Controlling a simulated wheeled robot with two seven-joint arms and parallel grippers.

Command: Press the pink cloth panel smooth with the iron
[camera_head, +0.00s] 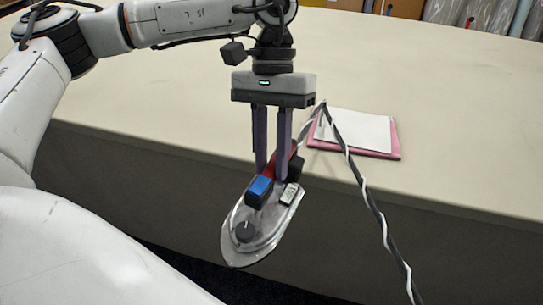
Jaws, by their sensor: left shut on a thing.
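My left gripper (272,178) points down and is shut on the red and black handle of the iron (262,222). The iron has a grey metal body, a dark round knob and a blue part. It hangs in front of the table's front edge, tip toward the lower left. The pink cloth panel (396,149) lies on the table near that edge, right of the iron. A white sheet (362,131) covers most of it, so its pink shows mainly at the borders. The iron and panel are apart. My right gripper is not in view.
A twisted black and white cord (371,202) arches up near the panel's left side, then runs down to the lower right. The long beige table (465,110) is otherwise clear. Boxes (405,8) and wrapped rolls (490,15) stand at the back.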

